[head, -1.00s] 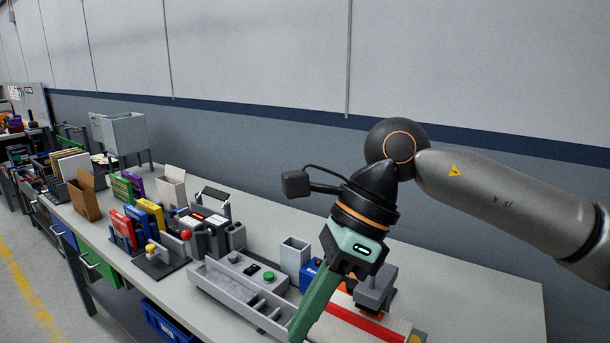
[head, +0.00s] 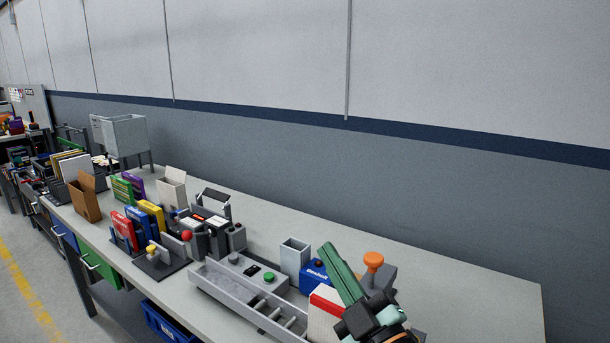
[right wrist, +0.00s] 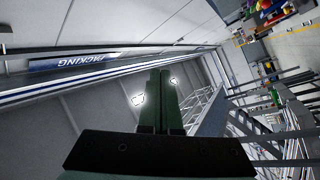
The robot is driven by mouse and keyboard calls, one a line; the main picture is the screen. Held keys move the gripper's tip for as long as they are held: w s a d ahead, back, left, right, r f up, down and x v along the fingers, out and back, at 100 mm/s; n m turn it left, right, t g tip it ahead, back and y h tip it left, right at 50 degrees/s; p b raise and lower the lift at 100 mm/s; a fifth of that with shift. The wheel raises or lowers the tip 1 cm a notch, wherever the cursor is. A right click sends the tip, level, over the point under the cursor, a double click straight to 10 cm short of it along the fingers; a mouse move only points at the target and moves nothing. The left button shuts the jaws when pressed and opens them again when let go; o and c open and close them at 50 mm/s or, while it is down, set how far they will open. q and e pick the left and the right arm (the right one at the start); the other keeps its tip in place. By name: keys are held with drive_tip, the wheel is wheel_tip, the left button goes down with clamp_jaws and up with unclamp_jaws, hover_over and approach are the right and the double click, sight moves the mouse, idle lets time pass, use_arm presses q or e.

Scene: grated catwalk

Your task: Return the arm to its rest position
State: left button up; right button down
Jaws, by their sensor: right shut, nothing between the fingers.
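My right gripper (head: 331,252) stands at the lower right of the head view, its green fingers pointing up and to the left. It shows in front of the right part of the workbench (head: 470,295). In the right wrist view its two fingers (right wrist: 160,78) lie together, shut with nothing between them. Most of the right arm is below the frame. My left gripper is in neither view.
Near the gripper are a red-and-white box (head: 322,312), a blue box (head: 315,276) and an orange-knobbed device (head: 373,262). A grey tray (head: 235,290) and a button panel (head: 255,272) lie to the left. The bench's right end is largely bare.

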drive_tip(key=s+d+f+m+g+h, duration=0.2)
drive_tip(key=d+f+m+h, duration=0.15)
drive_tip(key=f, duration=0.45)
drive_tip(key=s+d+f+m+g+h, duration=0.2)
drive_tip(key=d+f+m+g, duration=0.15)
drive_tip(key=f, duration=0.35)
drive_tip(key=s+d+f+m+g+h, duration=0.2)
drive_tip(key=s+d+f+h, duration=0.15)
drive_tip(key=f, duration=0.45)
drive_tip(key=s+d+f+m+g, duration=0.1)
drive_tip(key=s+d+f+g, duration=0.1)
drive_tip(key=s+f+g, duration=0.3)
drive_tip(key=s+d+f+m+g, duration=0.1)
drive_tip(key=s+d+f, duration=0.15)
drive_tip(key=s, duration=0.45)
drive_tip(key=s+d+f+m+g, duration=0.1)
drive_tip(key=s+d+f+g, duration=0.15)
drive_tip(key=s+f, duration=0.3)
drive_tip(key=w+a+f+t, duration=0.2)
drive_tip(key=f, duration=0.3)
drive_tip(key=w+a+f+t+y, duration=0.1)
drive_tip(key=w+a+f+t, duration=0.1)
drive_tip(key=f, duration=0.3)
drive_tip(key=shift+a+t, duration=0.4)
drive_tip(key=shift+t, duration=0.4)
